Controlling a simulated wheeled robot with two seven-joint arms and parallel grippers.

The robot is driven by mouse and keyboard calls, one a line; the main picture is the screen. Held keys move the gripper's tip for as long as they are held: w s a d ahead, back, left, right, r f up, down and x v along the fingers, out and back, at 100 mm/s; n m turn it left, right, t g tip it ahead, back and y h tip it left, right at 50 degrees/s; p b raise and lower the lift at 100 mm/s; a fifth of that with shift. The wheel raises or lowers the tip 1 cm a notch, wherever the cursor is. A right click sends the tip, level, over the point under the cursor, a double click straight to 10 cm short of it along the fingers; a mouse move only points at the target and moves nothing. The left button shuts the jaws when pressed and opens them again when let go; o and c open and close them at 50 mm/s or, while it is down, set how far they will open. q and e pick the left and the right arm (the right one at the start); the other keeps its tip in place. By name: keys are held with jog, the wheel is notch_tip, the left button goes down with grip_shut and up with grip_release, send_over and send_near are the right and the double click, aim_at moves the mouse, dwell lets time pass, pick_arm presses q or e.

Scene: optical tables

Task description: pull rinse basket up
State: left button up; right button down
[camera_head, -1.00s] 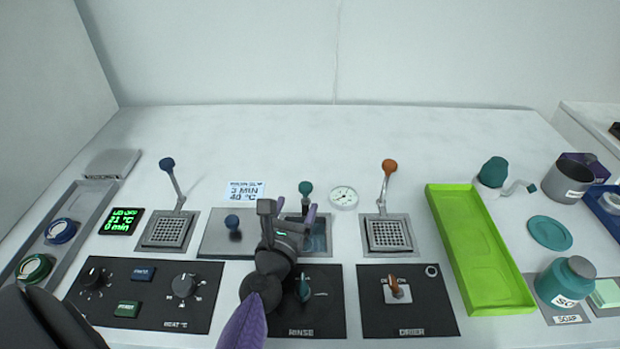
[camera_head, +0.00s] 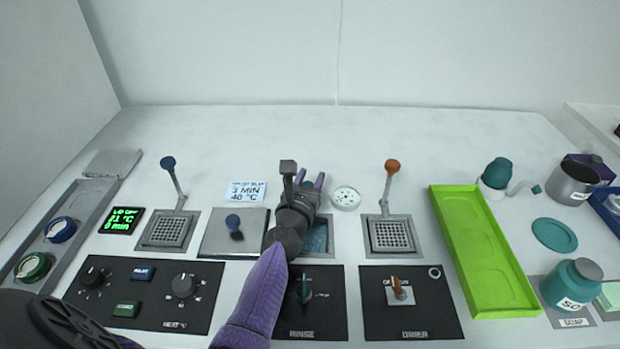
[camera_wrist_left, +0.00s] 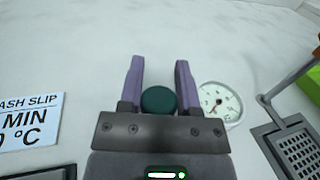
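My left gripper (camera_head: 310,178) is over the rinse station, its purple fingers apart. In the left wrist view, the teal ball knob (camera_wrist_left: 158,100) of the rinse basket's handle shows between the open fingers (camera_wrist_left: 159,63), close to the palm; I cannot tell whether they touch it. In the head view the gripper mostly covers the knob and handle. The rinse bath (camera_head: 318,238) with bluish liquid lies just below, partly hidden by my left arm; the basket itself is not clearly visible. The rinse panel (camera_head: 325,322) with a teal knob is in front. My right gripper is not in view.
A blue-knobbed handle (camera_head: 168,163) and an orange-knobbed handle (camera_head: 392,166) stand at the neighbouring baskets. A round dial (camera_head: 346,198) lies right of my gripper. A metal lid (camera_head: 215,232) is on the left, a green tray (camera_head: 478,255) on the right. The counter behind is clear.

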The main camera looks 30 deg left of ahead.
pick_arm(q)
grip_shut()
dwell(1.0)
